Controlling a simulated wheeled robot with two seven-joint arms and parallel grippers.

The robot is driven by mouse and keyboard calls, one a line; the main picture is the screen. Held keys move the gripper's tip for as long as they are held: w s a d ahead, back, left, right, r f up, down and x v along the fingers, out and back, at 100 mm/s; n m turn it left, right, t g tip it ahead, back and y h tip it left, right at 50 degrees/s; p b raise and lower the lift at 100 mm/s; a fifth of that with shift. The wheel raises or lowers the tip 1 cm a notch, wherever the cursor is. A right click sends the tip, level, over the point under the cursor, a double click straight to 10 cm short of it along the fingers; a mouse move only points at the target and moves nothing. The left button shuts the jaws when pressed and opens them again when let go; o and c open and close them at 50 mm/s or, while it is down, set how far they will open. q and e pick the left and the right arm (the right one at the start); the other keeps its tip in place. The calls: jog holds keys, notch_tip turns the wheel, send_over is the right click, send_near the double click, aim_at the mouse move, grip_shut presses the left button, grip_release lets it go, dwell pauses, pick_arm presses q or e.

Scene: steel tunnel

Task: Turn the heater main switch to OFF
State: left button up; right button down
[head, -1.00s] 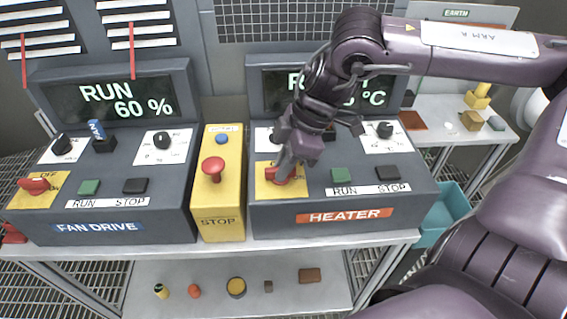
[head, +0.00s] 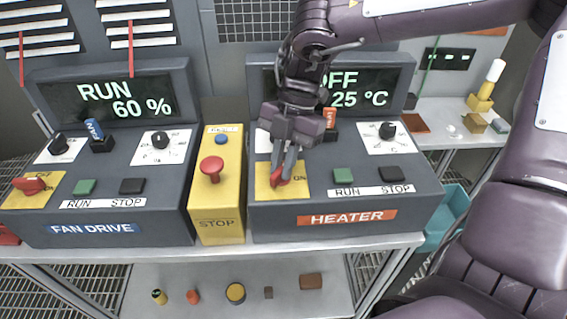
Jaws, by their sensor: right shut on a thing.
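The heater console (head: 270,221) stands at the right of the table, with an orange HEATER label. Its screen (head: 372,90) reads OFF and 25 °C, the first letter partly hidden by my arm. The red heater main switch (head: 278,180) sits on a yellow plate (head: 262,190) at the console's front left. Its handle points up and to the right, between my fingers. My right gripper (head: 281,176) comes down from above and is shut on this switch. The fingers hide part of the handle and plate lettering. My left gripper is not in view.
The fan drive console (head: 160,225) stands at left; its screen reads RUN 60 %. A yellow box with a red mushroom STOP button (head: 211,168) stands between the consoles. Green (head: 343,174) and black (head: 391,174) buttons lie right of the switch. Several small objects lie on the lower shelf.

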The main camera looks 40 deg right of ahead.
jog(key=shift+w+n+g+h, duration=0.1)
jog(key=shift+n+g+h, duration=0.2)
jog(key=shift+n, duration=0.6)
jog(key=shift+r+n+g+p, duration=0.1)
jog(key=shift+n+g+p, duration=0.25)
jog(key=shift+n, duration=0.55)
jog(key=shift+a+n+g+h+p, duration=0.1)
jog(key=shift+n+g+h+p, duration=0.25)
jog(key=shift+n+p, duration=0.5)
jog(key=shift+w+n+h+p, duration=0.1)
jog(key=shift+n+h+p, duration=0.25)
jog(key=shift+n, duration=0.5)
jog(key=c, duration=1.4)
grip_release()
jog(key=shift+c, duration=0.2)
